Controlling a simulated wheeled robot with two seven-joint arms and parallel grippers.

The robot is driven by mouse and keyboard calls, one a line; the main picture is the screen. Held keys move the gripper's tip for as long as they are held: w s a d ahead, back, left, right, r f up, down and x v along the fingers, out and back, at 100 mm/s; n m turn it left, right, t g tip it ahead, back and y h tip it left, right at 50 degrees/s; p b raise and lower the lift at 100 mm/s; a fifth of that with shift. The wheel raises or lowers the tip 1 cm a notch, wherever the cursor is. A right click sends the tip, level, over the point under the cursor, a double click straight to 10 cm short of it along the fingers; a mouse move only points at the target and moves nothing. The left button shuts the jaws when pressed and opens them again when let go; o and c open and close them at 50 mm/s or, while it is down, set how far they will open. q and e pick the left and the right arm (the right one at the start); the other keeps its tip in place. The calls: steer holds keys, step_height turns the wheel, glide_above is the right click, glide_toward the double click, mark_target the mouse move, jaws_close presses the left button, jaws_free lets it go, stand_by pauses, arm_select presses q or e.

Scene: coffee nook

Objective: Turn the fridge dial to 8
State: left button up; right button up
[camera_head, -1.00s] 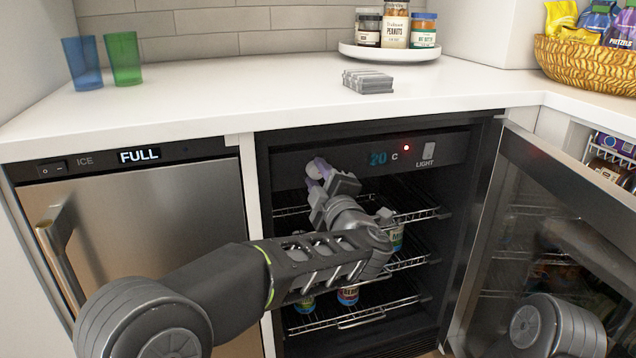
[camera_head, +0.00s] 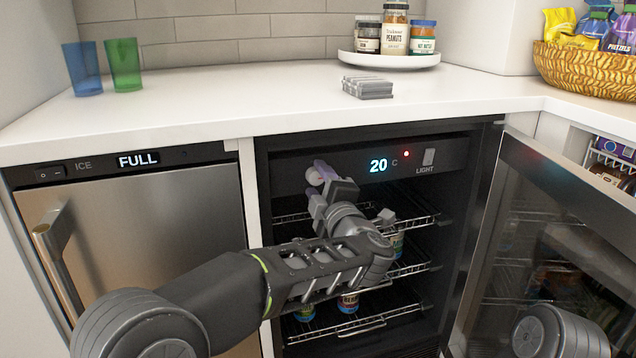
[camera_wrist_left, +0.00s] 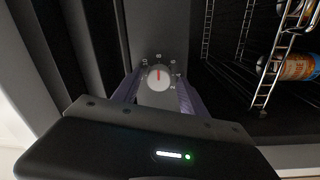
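The fridge dial (camera_wrist_left: 158,77) is a pale round knob with a red pointer mark and a ring of small numbers, too small to read surely. In the head view my left gripper (camera_head: 316,178) is at the fridge's top panel, left of the display, and hides the dial's surroundings. In the left wrist view its two fingers (camera_wrist_left: 157,92) are spread, one on each side of the dial. I cannot tell whether they touch it. The fridge display (camera_head: 378,166) reads 20 C. My right gripper is out of view.
The fridge door (camera_head: 560,215) stands open on the right. Wire shelves (camera_head: 365,322) inside hold a few cans. A red light and a LIGHT switch (camera_head: 428,157) are right of the display. The ice maker (camera_head: 190,215) is on the left, with the white counter (camera_head: 250,100) above.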

arm_select(q)
steer(key=shift+o, duration=0.3)
steer(key=shift+s, duration=0.1)
steer(key=shift+s+d, duration=0.1)
steer(key=shift+s, duration=0.15)
steer(key=p+v, duration=0.2)
steer(key=v, duration=0.5)
steer(key=shift+d+f, duration=0.1)
